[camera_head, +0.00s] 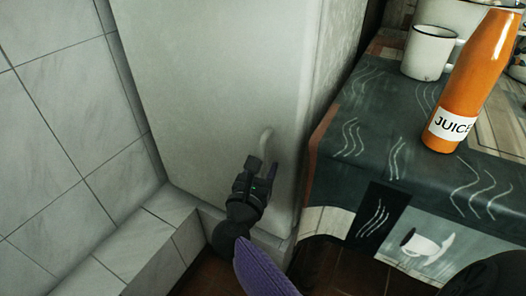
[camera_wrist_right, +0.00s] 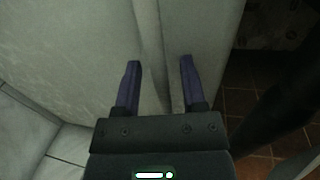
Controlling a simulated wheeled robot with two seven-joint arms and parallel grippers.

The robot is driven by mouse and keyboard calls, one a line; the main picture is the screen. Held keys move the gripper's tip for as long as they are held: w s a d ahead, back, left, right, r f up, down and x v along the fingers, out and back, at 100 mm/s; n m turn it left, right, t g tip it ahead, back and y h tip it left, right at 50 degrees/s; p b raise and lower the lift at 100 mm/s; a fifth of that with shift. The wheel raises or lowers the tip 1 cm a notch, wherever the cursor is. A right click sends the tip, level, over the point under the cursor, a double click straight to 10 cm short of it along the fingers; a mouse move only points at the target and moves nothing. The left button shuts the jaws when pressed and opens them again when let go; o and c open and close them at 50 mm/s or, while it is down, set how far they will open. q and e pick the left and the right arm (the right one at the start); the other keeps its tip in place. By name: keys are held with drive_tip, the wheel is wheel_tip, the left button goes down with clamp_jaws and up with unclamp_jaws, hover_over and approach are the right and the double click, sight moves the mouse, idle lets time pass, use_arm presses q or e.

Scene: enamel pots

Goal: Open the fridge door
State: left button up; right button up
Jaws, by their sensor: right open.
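The fridge door (camera_head: 215,75) is a pale, flat upright panel in the middle of the head view, and it looks shut. A short, curved pale handle (camera_head: 265,138) stands out low on its front, toward the right side. My right gripper (camera_head: 263,168) is open at the lower end of the handle. In the right wrist view the two purple fingers of this gripper (camera_wrist_right: 160,63) are apart and point at the fridge. A pale upright strip (camera_wrist_right: 150,35), which looks like the handle, runs between them. Contact cannot be told. My left gripper is not in view.
A dark painted counter (camera_head: 345,150) stands right of the fridge, holding an orange juice bottle (camera_head: 473,85) and a white enamel mug (camera_head: 427,55). A tiled wall (camera_head: 60,130) and a low tiled ledge (camera_head: 135,250) are at the left. Brown floor tiles (camera_head: 335,265) show below.

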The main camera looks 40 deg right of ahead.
drive_tip(key=shift+w+d, duration=0.15)
drive_tip(key=shift+d, duration=0.1)
clamp_jaws()
idle(0.7)
idle(0.3)
